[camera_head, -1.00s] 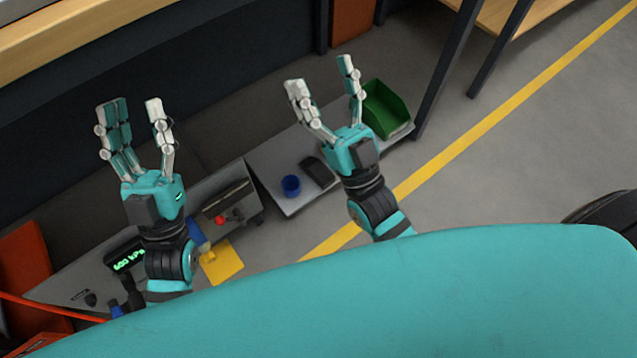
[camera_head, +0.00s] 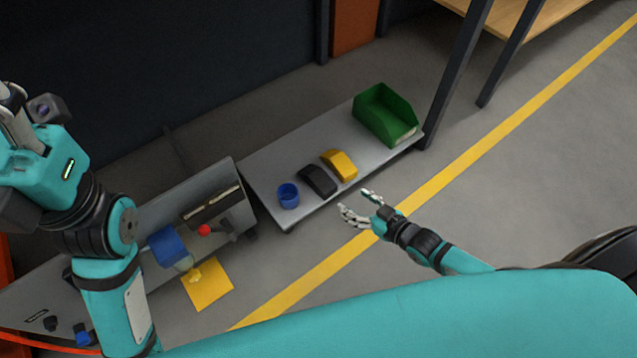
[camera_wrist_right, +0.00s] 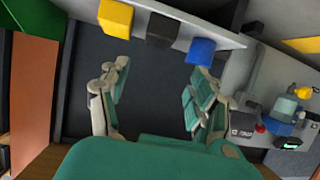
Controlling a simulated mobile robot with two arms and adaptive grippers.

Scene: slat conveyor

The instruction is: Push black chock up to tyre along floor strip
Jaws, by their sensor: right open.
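The black chock (camera_head: 318,180) lies on a low grey shelf, between a blue cup (camera_head: 288,195) and a yellow block (camera_head: 339,165). It also shows as a dark block (camera_wrist_right: 162,30) in the right wrist view. My right gripper (camera_head: 356,203) is open and empty, beside the shelf's front edge and apart from the chock. In the right wrist view its fingers (camera_wrist_right: 161,70) are spread with nothing between them. My left gripper (camera_head: 20,120) is at the left edge, its fingers partly cut off. I cannot make out a tyre for certain.
A green bin (camera_head: 385,116) stands at the far end of the grey shelf (camera_head: 272,165). A dark post (camera_head: 455,85) rises just beyond it. A second grey unit (camera_head: 215,185) carries a red knob (camera_head: 204,230). The floor around the yellow line (camera_head: 500,130) is clear.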

